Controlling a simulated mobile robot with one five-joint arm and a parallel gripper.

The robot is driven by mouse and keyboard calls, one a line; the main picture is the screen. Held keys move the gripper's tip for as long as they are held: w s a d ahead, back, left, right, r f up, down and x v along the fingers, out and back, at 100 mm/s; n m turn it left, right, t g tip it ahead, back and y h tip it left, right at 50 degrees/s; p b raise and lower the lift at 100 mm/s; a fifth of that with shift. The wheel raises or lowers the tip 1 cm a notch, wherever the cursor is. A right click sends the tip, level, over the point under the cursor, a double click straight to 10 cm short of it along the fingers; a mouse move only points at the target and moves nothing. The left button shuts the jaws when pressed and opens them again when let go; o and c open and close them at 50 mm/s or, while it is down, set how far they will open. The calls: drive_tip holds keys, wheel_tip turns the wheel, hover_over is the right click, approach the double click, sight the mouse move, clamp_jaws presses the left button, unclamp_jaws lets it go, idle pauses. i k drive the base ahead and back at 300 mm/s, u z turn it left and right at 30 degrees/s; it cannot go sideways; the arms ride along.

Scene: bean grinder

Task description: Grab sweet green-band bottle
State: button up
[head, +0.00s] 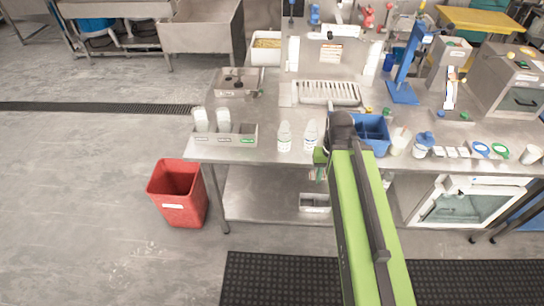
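Two white bottles stand upright near the front edge of the steel bench. The left bottle (284,136) seems to have a greenish band; the right bottle (310,134) seems bluish, but the labels are too small to read. Two more pale bottles, a left one (200,119) and a right one (223,121), stand in a grey tray (243,139) at the bench's left corner. My green arm reaches up from the bottom to the bench's front edge, just right of the two bottles. My gripper's fingers cannot be made out there, and no bottle is seen held.
A blue bin (374,133) sits right behind the arm's far end. White cups and jars stand farther right. A red bin (178,192) is on the floor left of the bench (267,157). A dark mat (278,280) lies in front.

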sight(284, 134)
drive_tip(key=u, duration=0.25)
drive_tip(key=k, duration=0.95)
drive_tip(key=u, duration=1.35)
drive_tip(key=i, duration=2)
drive_tip(key=z, duration=0.5)
